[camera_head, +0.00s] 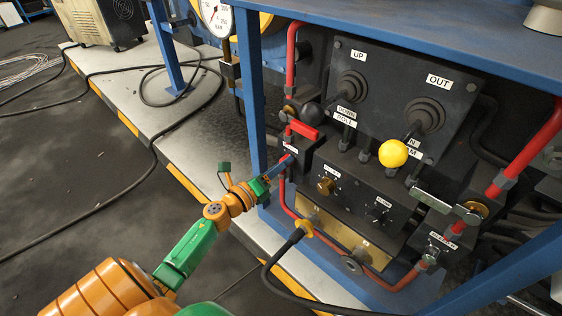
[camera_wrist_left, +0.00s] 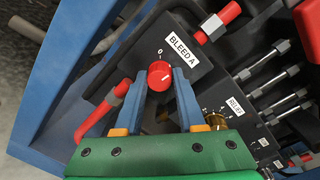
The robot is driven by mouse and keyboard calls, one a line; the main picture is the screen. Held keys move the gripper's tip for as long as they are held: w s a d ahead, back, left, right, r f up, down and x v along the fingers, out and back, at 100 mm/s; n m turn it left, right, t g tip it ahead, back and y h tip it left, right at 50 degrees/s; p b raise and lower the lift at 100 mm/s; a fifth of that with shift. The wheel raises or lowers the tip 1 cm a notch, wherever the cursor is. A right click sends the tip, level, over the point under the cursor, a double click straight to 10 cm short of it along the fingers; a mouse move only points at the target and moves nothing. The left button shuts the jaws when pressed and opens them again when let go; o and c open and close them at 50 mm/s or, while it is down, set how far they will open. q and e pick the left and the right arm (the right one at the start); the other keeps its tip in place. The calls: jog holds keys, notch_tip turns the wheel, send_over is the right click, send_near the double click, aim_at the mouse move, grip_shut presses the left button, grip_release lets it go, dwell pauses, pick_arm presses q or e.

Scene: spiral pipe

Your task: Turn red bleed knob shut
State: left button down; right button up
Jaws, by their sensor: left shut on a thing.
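The red bleed knob (camera_wrist_left: 160,74) sits on a dark block below the BLEED A label (camera_wrist_left: 183,48), with a small 0 mark above it. A short white line on its face slants towards upper right. My left gripper (camera_wrist_left: 159,84) has its two blue fingers on either side of the knob and is shut on it. In the head view, my left gripper (camera_head: 282,166) reaches the left side of the black control block, and its fingers mostly hide the knob. My right gripper is not in view.
A brass knob (camera_head: 325,186) and a small black knob (camera_head: 377,213) stand right of the bleed knob. A red-handled lever (camera_head: 304,130) is just above it. A blue post (camera_head: 250,95) stands close left. A yellow ball lever (camera_head: 393,153) sticks out further right.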

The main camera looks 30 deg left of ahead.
pick_arm(q)
jog(key=shift+a+r+n+h+p, duration=0.1)
jog(key=shift+n+h+p, duration=0.2)
jog(key=shift+n+p, duration=3)
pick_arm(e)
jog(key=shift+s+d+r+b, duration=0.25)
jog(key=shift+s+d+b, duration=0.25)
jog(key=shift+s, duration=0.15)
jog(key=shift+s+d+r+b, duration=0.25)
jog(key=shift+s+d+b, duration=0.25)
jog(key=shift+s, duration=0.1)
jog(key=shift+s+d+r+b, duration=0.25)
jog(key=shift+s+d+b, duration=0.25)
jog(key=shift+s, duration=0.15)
pick_arm(q)
jog(key=n, duration=0.3)
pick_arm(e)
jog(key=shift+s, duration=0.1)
pick_arm(q)
jog(key=c, duration=0.5)
grip_release()
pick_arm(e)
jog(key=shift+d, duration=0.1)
